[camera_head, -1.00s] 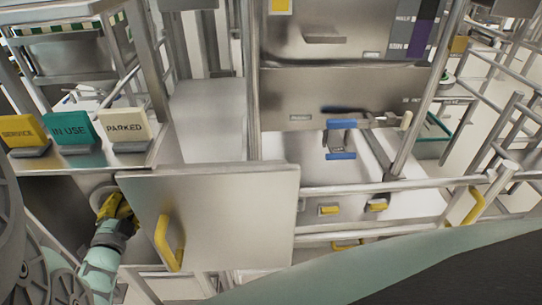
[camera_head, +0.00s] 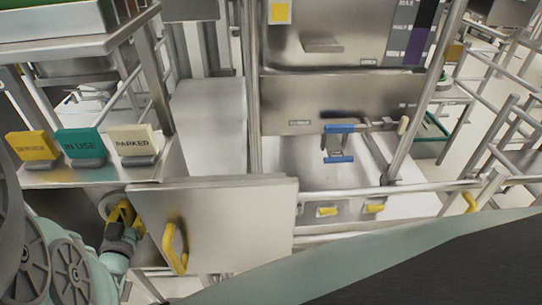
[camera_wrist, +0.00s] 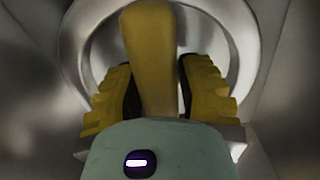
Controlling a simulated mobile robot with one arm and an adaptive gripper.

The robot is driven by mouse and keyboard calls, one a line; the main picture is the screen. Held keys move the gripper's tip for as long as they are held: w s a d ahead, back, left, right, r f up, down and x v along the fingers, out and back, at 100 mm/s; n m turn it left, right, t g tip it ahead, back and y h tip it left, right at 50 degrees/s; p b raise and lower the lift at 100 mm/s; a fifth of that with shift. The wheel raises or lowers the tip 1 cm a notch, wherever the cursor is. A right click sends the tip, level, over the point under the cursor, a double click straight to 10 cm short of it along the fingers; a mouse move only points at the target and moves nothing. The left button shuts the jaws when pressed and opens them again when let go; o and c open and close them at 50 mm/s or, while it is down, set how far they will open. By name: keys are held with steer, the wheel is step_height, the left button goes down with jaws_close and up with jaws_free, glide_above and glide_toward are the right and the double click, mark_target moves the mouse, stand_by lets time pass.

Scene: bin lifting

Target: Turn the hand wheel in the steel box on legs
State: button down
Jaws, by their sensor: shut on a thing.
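The steel box on legs (camera_head: 62,207) stands at the lower left in the head view, its wide steel door (camera_head: 235,222) swung open with a yellow pull handle (camera_head: 178,252). The hand wheel (camera_head: 106,203) is a pale metal ring inside the box, mostly hidden by my gripper. In the wrist view the wheel's ring (camera_wrist: 248,60) curves behind a thick yellow grip (camera_wrist: 150,55). My gripper (camera_head: 124,214) is at the wheel; in the wrist view its yellow fingers (camera_wrist: 157,90) are on both sides of that grip, shut on it.
SERVICE (camera_head: 34,146), IN USE (camera_head: 82,144) and PARKED (camera_head: 134,140) signs stand on top of the box. The open door is close to the right of my gripper. A steel cabinet with a blue-handled part (camera_head: 340,128) and rails (camera_head: 390,192) stand further right.

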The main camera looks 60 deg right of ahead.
steer(key=shift+r+n, duration=0.15)
steer(key=shift+n, duration=0.55)
steer(key=c, duration=0.7)
jaws_free()
